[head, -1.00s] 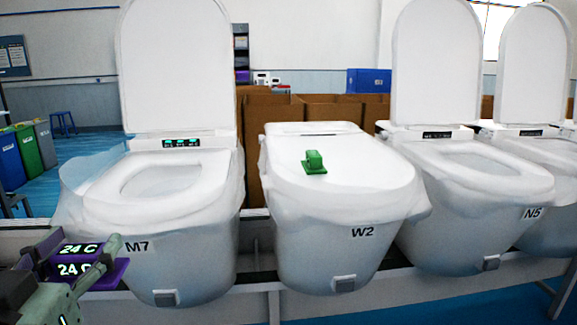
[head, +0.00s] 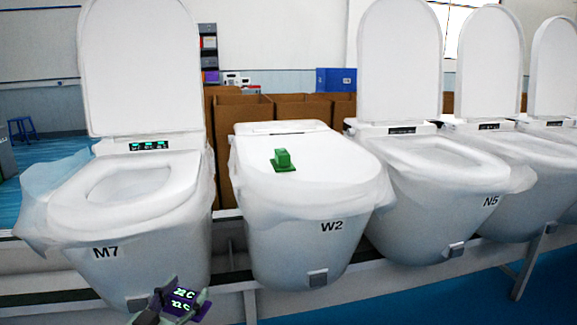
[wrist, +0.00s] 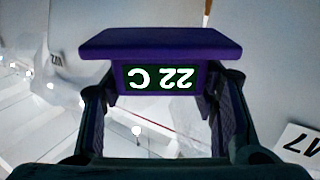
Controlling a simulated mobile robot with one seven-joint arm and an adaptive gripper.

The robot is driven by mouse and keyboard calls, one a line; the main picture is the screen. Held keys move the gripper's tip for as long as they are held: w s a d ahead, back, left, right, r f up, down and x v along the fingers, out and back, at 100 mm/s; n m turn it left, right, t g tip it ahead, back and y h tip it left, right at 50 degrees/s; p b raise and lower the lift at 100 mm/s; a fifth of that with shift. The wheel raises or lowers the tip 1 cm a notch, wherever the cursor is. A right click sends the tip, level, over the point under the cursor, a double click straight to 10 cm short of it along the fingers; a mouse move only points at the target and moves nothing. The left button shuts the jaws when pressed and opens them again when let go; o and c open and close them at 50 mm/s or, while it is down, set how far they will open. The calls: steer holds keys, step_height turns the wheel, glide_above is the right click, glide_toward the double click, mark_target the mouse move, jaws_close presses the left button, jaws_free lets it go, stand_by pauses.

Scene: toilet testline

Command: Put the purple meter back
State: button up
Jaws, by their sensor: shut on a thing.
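The purple meter (wrist: 160,44) is held between the fingers of my gripper (wrist: 165,110) in the wrist view, its display reading "22 C" upside down. In the head view the meter (head: 181,300) and my gripper (head: 172,308) are low at the bottom edge, in front of and below the toilet marked M7 (head: 120,245). My gripper is shut on the meter. The meter is clear of the toilets in the head view.
A rail (head: 60,300) runs below the toilets. Cardboard boxes (head: 300,108) stand behind.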

steer(key=w+d+f, duration=0.2)
steer(key=d+f, duration=0.9)
steer(key=f, duration=0.3)
steer(key=w+d+f, duration=0.1)
steer(key=d+f, duration=1)
steer(key=f, duration=0.2)
steer(key=s+f+n+y, duration=0.1)
steer(key=s+f+y, duration=0.1)
steer(key=f, duration=0.5)
steer(key=s+f+n+y, duration=0.2)
steer(key=s+f+y, duration=0.1)
steer(key=f, duration=0.5)
steer(key=shift+s+d+t, duration=0.15)
steer(key=shift+s+t, duration=0.15)
steer(key=shift+s, duration=0.6)
steer(key=shift+f, duration=0.1)
